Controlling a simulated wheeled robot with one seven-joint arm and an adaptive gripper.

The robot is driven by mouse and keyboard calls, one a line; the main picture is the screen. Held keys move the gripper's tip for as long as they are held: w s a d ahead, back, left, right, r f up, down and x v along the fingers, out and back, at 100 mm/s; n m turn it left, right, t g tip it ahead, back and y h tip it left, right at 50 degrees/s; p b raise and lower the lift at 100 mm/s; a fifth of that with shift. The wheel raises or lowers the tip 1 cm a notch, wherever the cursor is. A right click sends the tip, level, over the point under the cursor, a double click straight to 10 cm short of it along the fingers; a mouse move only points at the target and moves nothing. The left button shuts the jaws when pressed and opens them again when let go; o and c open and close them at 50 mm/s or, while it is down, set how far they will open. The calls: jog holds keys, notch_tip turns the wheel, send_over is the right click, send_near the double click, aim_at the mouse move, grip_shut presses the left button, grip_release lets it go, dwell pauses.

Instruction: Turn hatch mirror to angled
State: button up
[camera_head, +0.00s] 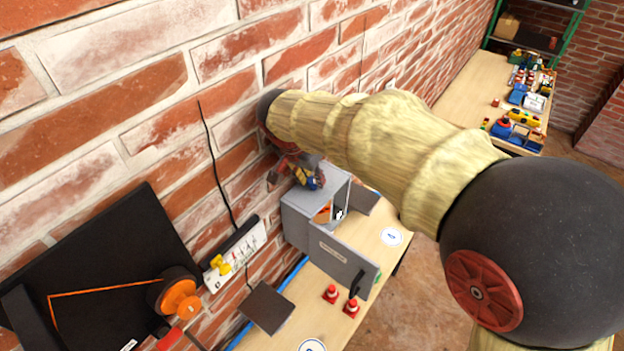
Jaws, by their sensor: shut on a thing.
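A grey box (296,215) stands against the brick wall on a wooden bench. Its front door (335,262) hangs open toward the viewer and has a label plate and a black handle (357,281). My gripper (313,181) is at the top of the box, small and partly hidden by my arm. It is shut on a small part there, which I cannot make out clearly. Orange and white-and-black items show inside the box. I cannot pick out the hatch mirror or its angle with certainty.
A power strip (236,254) and a black panel (95,275) are at left. A far bench (468,98) holds toys.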

dwell(0.3)
jog(key=o, duration=1.1)
jog(key=shift+o, duration=0.2)
jog(key=v, duration=1.2)
jog(key=shift+d, duration=0.1)
